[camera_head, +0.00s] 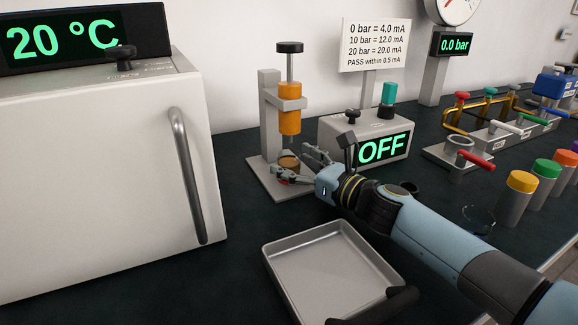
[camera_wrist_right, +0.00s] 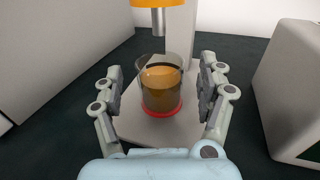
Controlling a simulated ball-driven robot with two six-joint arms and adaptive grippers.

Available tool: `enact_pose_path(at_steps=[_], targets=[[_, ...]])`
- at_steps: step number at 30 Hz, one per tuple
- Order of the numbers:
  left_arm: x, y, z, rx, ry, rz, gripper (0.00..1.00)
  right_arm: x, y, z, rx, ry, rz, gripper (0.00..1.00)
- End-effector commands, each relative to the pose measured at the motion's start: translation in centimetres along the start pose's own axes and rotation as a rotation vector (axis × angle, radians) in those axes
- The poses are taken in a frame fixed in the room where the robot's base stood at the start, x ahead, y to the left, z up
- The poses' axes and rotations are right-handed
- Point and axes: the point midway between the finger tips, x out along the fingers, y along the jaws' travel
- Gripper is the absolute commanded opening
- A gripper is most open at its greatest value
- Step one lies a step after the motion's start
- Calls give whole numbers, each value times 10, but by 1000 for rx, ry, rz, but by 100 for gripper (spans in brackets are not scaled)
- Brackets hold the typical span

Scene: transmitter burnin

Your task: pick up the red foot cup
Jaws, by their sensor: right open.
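The red foot cup (camera_wrist_right: 160,92) is a clear cup with amber-brown liquid and a red base. It stands upright on the grey plate (camera_wrist_right: 130,122) of a stand, under an orange cylinder's nozzle (camera_wrist_right: 158,20). In the head view the cup (camera_head: 289,165) is partly hidden by my right gripper (camera_head: 290,160). My right gripper (camera_wrist_right: 161,78) is open, with one finger on each side of the cup. Gaps show between fingers and cup in the wrist view. My left gripper is not in view.
The stand's upright and orange cylinder (camera_head: 290,94) rise over the cup. A box reading OFF (camera_head: 340,131) stands close on the right. A white oven-like cabinet (camera_head: 90,190) fills the left. An empty metal tray (camera_head: 325,270) lies in front. Coloured-lid containers (camera_head: 517,200) stand at right.

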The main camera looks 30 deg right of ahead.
Motion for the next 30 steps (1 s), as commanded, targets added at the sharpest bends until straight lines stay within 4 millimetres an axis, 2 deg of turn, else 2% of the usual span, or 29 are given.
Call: enact_pose_path(at_steps=[4,12,27,30], targets=[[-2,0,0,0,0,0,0,18,0,1,1,-1,-2,74],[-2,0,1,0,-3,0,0,21,0,0,0,1,0,74],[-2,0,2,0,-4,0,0,21,0,0,0,0,-1,9],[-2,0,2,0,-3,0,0,21,0,0,0,0,-1,8]])
